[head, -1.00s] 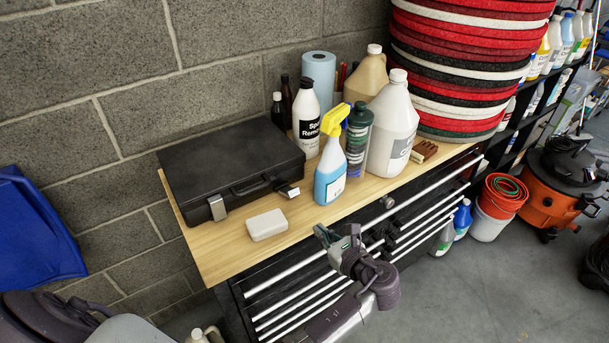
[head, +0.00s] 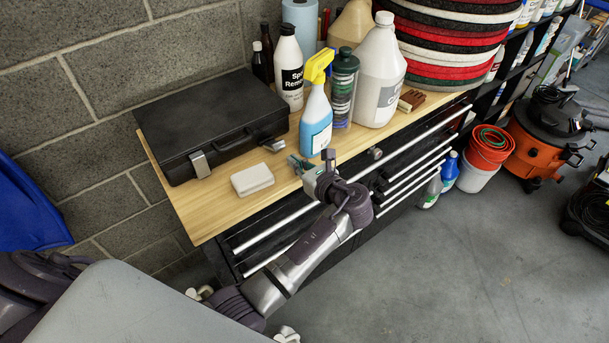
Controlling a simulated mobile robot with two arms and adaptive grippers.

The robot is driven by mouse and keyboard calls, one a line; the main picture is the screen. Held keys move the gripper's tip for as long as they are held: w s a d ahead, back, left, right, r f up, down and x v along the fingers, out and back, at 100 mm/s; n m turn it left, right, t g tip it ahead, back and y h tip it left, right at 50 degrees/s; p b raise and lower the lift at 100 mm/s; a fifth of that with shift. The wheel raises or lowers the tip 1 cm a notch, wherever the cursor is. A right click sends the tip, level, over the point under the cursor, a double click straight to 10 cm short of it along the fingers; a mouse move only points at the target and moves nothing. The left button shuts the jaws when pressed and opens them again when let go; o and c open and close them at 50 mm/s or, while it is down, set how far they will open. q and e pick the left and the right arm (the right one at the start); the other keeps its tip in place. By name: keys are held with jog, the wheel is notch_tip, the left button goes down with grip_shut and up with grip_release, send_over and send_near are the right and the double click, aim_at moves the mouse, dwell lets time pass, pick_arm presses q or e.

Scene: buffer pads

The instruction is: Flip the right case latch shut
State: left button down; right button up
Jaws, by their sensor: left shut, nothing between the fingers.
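The black case (head: 205,118) lies with its lid down on the wooden bench top, handle toward the front edge. Its left silver latch (head: 200,163) lies flat against the front face. Its right silver latch (head: 273,145) sticks outward from the front, near the right corner. My left gripper (head: 296,164) is shut and empty, over the front of the bench top. Its fingertips point toward the right latch, just in front and to the right of it, with a small gap showing. My right gripper does not show.
A pale sponge-like block (head: 252,180) lies left of my gripper. A blue spray bottle (head: 316,120) stands close behind it, with a green bottle (head: 343,88) and a white jug (head: 380,75) to the right. Drawers with bar handles are below.

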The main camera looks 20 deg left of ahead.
pick_arm(q)
jog(key=x, duration=0.1)
jog(key=b+x, duration=0.1)
jog(key=x, duration=0.1)
jog(key=shift+d+f, duration=0.1)
jog(key=shift+f, duration=0.15)
jog(key=shift+w+a+b, duration=0.25)
jog(key=shift+a+b, duration=0.2)
jog(key=shift+a, duration=0.05)
jog(key=shift+r, duration=0.1)
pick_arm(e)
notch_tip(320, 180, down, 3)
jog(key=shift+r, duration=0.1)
